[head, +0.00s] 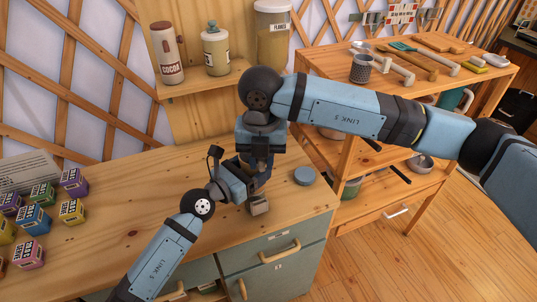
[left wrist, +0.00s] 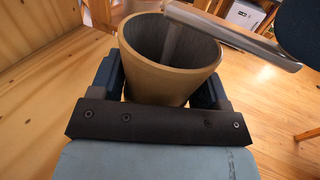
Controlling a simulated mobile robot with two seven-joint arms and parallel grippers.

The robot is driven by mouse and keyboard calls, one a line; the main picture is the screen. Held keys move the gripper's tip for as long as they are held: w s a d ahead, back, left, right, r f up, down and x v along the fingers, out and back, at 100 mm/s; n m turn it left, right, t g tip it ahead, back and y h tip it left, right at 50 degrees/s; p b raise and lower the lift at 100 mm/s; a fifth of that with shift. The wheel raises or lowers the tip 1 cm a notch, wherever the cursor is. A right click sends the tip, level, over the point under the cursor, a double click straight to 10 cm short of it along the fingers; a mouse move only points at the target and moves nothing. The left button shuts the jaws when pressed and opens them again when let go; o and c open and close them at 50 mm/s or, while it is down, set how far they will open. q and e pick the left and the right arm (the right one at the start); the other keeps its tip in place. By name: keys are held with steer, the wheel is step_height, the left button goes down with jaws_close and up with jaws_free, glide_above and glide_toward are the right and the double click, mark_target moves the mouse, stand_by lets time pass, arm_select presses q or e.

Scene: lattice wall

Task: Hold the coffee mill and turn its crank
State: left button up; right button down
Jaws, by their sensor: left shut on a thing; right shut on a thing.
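The coffee mill shows in the left wrist view as a tan, round, open-topped body (left wrist: 165,85) with a dark inside. Its flat metal crank (left wrist: 235,38) lies across the top and runs to the right. My left gripper (left wrist: 168,82) is shut on the mill body, one dark blue finger on each side. In the head view my left gripper (head: 246,182) comes from the lower left, low over the wooden counter. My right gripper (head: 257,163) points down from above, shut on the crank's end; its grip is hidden. The grippers hide most of the mill there.
A round blue-grey lid (head: 304,176) lies right of the grippers on the counter (head: 130,215). Several small coloured boxes (head: 33,219) stand at the left. A shelf with jars (head: 216,50) is behind, and a utensil rack (head: 340,80) stands to the right.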

steer(key=shift+w+a+m, duration=0.1)
steer(key=shift+a+m, duration=0.5)
steer(key=shift+m, duration=0.6)
steer(key=shift+s+a+m, duration=0.1)
steer(key=shift+a+m, duration=0.55)
steer(key=shift+m, duration=0.55)
steer(key=shift+w+a+m, duration=0.1)
steer(key=shift+a+m, duration=0.5)
steer(key=shift+m, duration=0.6)
steer(key=c, duration=0.9)
jaws_free()
steer(key=shift+c, duration=0.2)
step_height(320, 180, up, 12)
steer(key=shift+w+d, duration=0.1)
